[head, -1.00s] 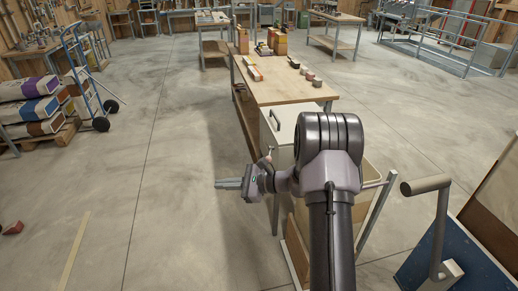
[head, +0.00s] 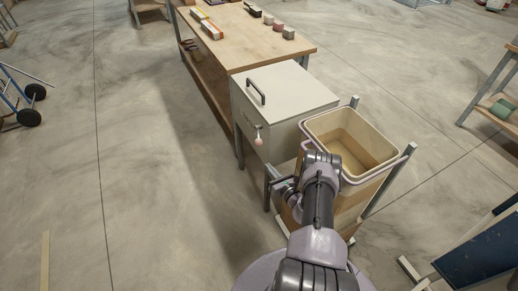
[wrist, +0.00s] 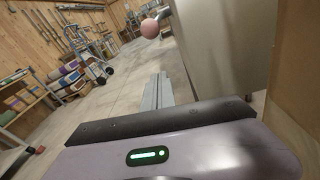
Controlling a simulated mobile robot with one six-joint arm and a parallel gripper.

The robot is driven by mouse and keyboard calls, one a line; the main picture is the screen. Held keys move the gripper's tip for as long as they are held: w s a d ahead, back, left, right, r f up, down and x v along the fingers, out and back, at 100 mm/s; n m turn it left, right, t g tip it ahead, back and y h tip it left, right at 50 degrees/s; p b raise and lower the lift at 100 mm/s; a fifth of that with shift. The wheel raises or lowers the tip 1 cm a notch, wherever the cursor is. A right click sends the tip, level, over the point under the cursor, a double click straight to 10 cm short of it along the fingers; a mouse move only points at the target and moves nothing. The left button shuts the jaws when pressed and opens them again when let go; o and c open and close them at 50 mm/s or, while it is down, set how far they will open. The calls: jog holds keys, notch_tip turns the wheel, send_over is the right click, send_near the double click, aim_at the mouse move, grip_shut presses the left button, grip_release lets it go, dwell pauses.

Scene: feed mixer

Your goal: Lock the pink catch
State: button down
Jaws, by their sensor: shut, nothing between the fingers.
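The pink catch (head: 258,141) is a small pink ball on a short metal lever. It sits on the front-left face of a pale grey box (head: 290,87) with a dark handle on its lid. The lid looks closed. In the wrist view the pink ball (wrist: 150,28) is up ahead beside the box's grey wall (wrist: 222,50). My gripper's fingers (wrist: 158,90) are shut and empty, below the ball and apart from it.
An open cream bin (head: 350,140) in a metal-legged stand is close to the right of my arm. A wooden workbench (head: 240,45) with small blocks stands behind the box. A blue panel (head: 480,255) is at lower right.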

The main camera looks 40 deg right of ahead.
jog(key=b+x, duration=0.4)
jog(key=x, duration=0.5)
jog(key=r, duration=0.3)
jog(key=shift+w+d+r, duration=0.1)
jog(key=shift+d+r, duration=0.1)
jog(key=shift+r, duration=0.2)
jog(key=shift+r, duration=0.1)
